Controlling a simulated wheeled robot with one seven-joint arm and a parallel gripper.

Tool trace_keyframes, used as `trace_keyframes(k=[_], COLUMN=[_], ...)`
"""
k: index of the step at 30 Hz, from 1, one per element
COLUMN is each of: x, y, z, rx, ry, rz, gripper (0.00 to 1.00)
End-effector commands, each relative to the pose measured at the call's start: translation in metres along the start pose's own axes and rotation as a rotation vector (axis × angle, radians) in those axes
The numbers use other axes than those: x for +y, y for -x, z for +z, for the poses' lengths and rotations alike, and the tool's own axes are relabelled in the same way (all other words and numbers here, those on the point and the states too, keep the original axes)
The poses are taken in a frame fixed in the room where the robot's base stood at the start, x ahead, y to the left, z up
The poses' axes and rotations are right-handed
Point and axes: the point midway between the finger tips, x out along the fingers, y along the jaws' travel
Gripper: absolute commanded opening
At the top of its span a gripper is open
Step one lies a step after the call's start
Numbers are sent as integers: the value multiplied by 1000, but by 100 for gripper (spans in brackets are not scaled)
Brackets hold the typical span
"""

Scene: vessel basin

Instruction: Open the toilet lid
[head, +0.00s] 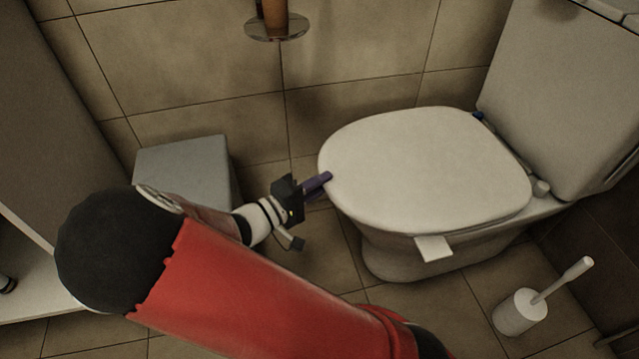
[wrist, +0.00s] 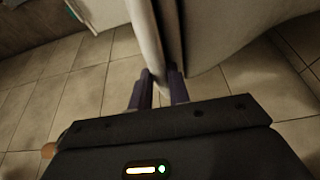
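The toilet lid (head: 425,165) is down, lying flat over the toilet bowl (head: 400,255) in the head view. My gripper (head: 318,185) is at the lid's left front edge, with its purple fingertips at the rim. In the wrist view my gripper (wrist: 160,90) has its two purple fingers spread apart. The pale rim of the lid (wrist: 146,40) comes down between them, with a darker strip beside it and the bowl on the right. I cannot tell whether either finger touches the rim.
The cistern (head: 555,85) stands behind the lid at right. A white tab (head: 433,248) sticks out below the lid's near side. A toilet brush (head: 520,312) stands on the floor at right. A grey bin (head: 185,170) is left of my gripper, and a wall holder (head: 276,27) is above.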

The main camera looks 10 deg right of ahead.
Motion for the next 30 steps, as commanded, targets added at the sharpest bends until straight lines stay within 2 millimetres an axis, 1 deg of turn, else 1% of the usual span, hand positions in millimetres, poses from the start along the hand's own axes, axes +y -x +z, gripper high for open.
trace_keyframes(k=[1,3,11,14,17,20,23,30], x=[0,0,0,6,17,35,58,129], y=[0,0,0,0,-1,-2,-5,-21], z=[0,0,0,0,0,1,2,9], rx=[0,0,0,0,0,0,0,-2], ry=[0,0,-1,-4,-11,-24,-42,-100], rz=[-1,-1,-3,-10,-26,-54,-96,-230], gripper=[7,0,0,0,0,0,0,0])
